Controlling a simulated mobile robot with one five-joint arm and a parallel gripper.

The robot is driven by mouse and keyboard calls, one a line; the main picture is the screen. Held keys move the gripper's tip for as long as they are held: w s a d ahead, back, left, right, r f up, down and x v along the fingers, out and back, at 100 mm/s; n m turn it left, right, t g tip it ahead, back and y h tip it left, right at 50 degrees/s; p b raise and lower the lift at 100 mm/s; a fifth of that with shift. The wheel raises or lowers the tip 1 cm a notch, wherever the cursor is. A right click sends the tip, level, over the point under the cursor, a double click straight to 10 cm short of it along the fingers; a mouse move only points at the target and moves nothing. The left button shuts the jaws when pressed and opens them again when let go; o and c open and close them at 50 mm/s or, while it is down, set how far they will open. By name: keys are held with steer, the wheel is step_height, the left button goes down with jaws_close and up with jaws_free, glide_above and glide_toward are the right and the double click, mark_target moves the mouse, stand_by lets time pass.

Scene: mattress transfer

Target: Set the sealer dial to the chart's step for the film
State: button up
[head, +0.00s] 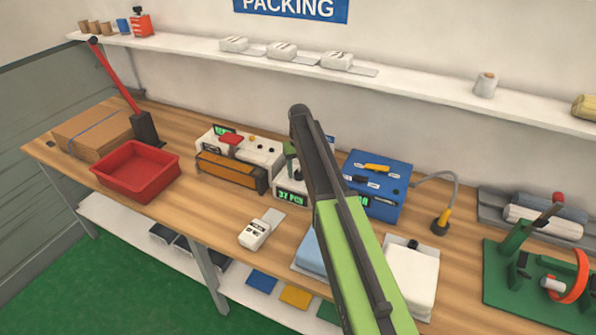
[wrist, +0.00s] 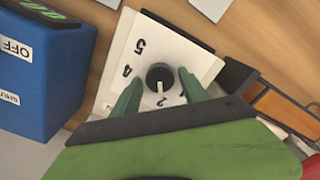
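The dial (wrist: 159,77) is a round black knob with a white pointer mark, on a white numbered face (wrist: 137,101). The figures 5, 4 and 2 can be read; the pointer faces the bottom of the wrist view, close to the 2. My gripper (wrist: 158,86) is open, with one green finger on each side of the dial; I cannot tell whether they touch it. In the head view, the sealer (head: 268,150) is a white unit with a brown-orange bar, left of my arm. I cannot pick out the chart.
A blue box (wrist: 40,75) with a green display and an OFF label stands close to the dial's left in the wrist view.

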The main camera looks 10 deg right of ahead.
mark_target(299, 172)
steer(key=shift+o, duration=0.3)
steer(key=shift+r, duration=0.25)
step_height(299, 172, up, 17)
steer(key=p, duration=1.7)
